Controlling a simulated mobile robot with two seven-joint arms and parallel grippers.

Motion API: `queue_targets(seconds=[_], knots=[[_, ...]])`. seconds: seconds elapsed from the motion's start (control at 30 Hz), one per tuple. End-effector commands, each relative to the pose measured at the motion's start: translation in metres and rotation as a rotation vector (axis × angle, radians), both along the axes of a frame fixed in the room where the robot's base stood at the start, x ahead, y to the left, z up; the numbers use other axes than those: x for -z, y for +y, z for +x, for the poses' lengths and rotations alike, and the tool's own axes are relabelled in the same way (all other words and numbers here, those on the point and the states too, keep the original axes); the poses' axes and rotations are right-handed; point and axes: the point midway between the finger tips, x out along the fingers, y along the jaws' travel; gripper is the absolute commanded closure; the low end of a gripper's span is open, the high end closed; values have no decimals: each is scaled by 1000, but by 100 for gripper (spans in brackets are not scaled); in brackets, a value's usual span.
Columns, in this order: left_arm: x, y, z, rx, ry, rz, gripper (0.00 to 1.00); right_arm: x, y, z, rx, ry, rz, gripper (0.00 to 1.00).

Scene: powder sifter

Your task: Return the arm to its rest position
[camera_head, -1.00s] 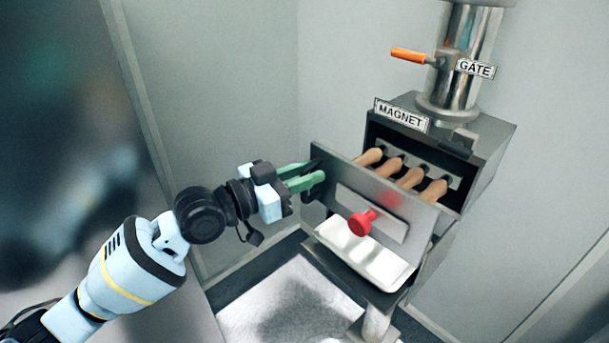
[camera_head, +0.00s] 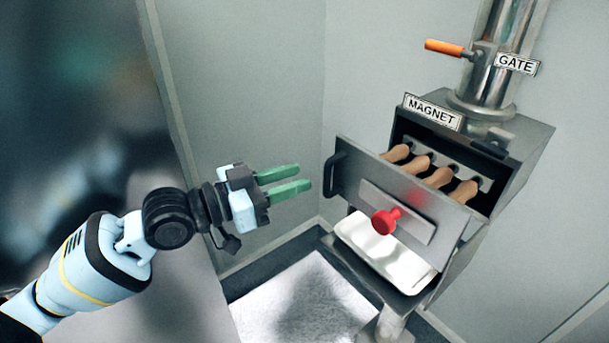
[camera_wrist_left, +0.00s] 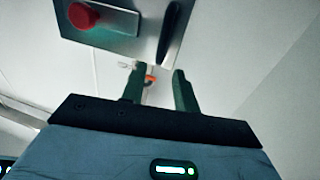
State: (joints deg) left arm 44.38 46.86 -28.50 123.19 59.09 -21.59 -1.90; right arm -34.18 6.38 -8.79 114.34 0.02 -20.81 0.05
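My left gripper (camera_head: 299,180) has two green fingers that are parted with nothing between them. It is in free air to the left of the magnet drawer's front panel (camera_head: 362,172), apart from its black handle (camera_head: 332,175). The drawer is pulled out of the housing, and several tan rods show behind its panel. In the left wrist view my left gripper (camera_wrist_left: 158,80) also shows its two fingers apart, below the drawer panel (camera_wrist_left: 152,8), the red knob (camera_wrist_left: 82,16) and the black handle (camera_wrist_left: 172,30). My right gripper is not in view.
A red knob (camera_head: 385,221) sticks out of the drawer's front. A white tray (camera_head: 410,278) sits below the drawer. The gate pipe with an orange lever (camera_head: 444,47) rises above the magnet housing (camera_head: 520,160). Grey walls enclose the corner. Free room lies around my left gripper.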

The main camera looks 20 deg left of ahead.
Motion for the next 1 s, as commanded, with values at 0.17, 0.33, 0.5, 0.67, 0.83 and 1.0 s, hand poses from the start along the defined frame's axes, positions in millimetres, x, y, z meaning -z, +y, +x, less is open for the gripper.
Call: queue_targets(seconds=[0.17,0.33,0.5,0.67,0.83,1.0], knots=[[-1,2,-3,1,-1,-1,70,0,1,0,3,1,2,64],[-1,2,-3,1,-2,-1,70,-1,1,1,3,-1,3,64],[-1,2,-3,1,-1,-1,70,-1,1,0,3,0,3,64],[13,1,-4,-14,17,-5,70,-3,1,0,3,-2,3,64],[63,1,-13,-77,82,-14,70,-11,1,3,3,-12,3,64],[128,4,-35,-170,168,-4,70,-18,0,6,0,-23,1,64]])
